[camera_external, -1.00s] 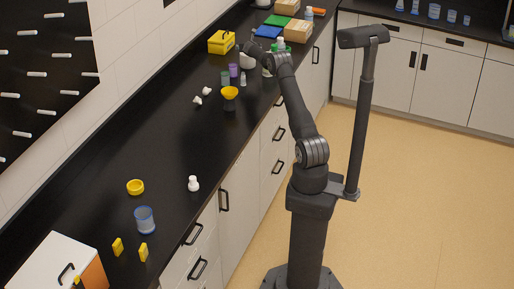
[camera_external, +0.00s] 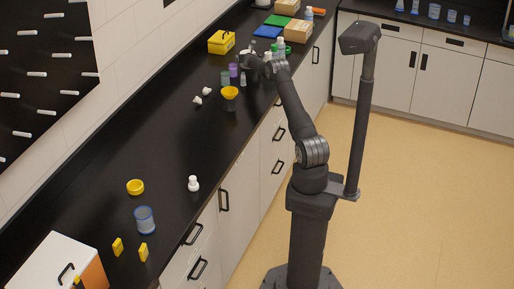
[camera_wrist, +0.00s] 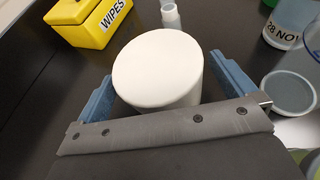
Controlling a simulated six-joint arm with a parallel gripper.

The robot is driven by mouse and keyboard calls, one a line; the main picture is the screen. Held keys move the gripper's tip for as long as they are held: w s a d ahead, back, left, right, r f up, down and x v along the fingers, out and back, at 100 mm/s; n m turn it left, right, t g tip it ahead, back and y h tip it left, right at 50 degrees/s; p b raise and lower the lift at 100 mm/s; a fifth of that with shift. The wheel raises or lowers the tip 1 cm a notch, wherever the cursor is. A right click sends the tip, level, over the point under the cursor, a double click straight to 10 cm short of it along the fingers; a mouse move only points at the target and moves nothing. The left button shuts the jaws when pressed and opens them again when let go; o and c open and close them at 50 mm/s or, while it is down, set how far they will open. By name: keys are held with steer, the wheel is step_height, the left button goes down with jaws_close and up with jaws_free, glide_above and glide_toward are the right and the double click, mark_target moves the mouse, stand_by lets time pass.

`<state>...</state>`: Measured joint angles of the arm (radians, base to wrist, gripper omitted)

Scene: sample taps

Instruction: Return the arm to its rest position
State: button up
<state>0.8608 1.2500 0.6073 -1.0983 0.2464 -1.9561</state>
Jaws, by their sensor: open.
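My arm (camera_external: 298,112) reaches from its pedestal over the far part of the black counter. My gripper (camera_external: 248,62) is low near the counter, small and dark in the external view. In the wrist view my gripper (camera_wrist: 160,72) is open, with its two blue fingers spread to either side of a white round-topped cylinder (camera_wrist: 158,68). I cannot tell whether the fingers touch it. The cylinder's lower part is hidden by the gripper body.
A yellow wipes box (camera_external: 221,42) stands beyond the gripper. A yellow funnel-like bowl (camera_external: 229,92), a purple-topped container (camera_external: 233,70) and small bottles crowd nearby. Blue (camera_external: 268,31) and green (camera_external: 278,20) flat items lie farther back. The middle of the counter (camera_external: 165,140) is mostly clear.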

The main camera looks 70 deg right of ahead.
steer(key=shift+w+d+f, duration=0.2)
steer(key=shift+d+f, duration=0.2)
steer(key=shift+d, duration=0.05)
steer(key=shift+r, duration=0.1)
